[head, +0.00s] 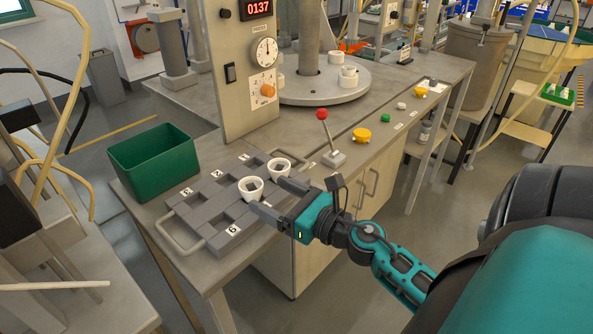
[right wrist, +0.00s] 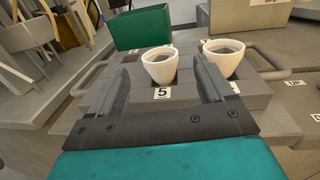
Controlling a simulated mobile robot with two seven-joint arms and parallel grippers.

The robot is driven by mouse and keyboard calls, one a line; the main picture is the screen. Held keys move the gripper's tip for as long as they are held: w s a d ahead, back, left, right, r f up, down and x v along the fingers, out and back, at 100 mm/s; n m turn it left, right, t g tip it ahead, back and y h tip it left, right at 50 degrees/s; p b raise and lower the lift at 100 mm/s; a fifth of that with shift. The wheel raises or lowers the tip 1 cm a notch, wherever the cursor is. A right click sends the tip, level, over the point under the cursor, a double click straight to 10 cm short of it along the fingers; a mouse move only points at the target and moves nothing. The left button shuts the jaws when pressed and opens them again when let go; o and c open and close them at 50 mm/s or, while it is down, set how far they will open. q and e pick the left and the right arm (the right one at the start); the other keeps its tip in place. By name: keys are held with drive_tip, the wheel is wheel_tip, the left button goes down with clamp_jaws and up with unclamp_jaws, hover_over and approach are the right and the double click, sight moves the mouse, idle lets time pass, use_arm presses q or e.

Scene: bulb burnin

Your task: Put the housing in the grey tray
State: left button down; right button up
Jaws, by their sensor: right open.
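The grey tray (head: 205,220) lies on the near end of the bench, with numbered compartments and a wire handle at each side. Two white cup-shaped housings stand upright in it: a nearer one (head: 251,188) and another (head: 279,169) to its right. In the right wrist view the left housing (right wrist: 160,66) stands by the label 5, the other (right wrist: 224,58) to its right. My right gripper (head: 269,196) is open over the tray's right side. Its fingers flank the left housing in the wrist view; I cannot tell whether they touch it. My left gripper is out of view.
A green bin (head: 155,158) stands behind the tray at left. A grey panel (head: 240,80) with a gauge rises behind it. A red-knobbed lever (head: 328,135) is to the right.

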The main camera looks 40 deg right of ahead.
drive_tip(key=shift+s+d+b, duration=0.25)
drive_tip(key=shift+s+b, duration=0.1)
drive_tip(key=shift+s, duration=1)
drive_tip(key=shift+s+d+b, duration=0.25)
drive_tip(key=shift+s+b, duration=0.05)
drive_tip(key=shift+s, duration=1)
drive_tip(key=shift+r, duration=0.1)
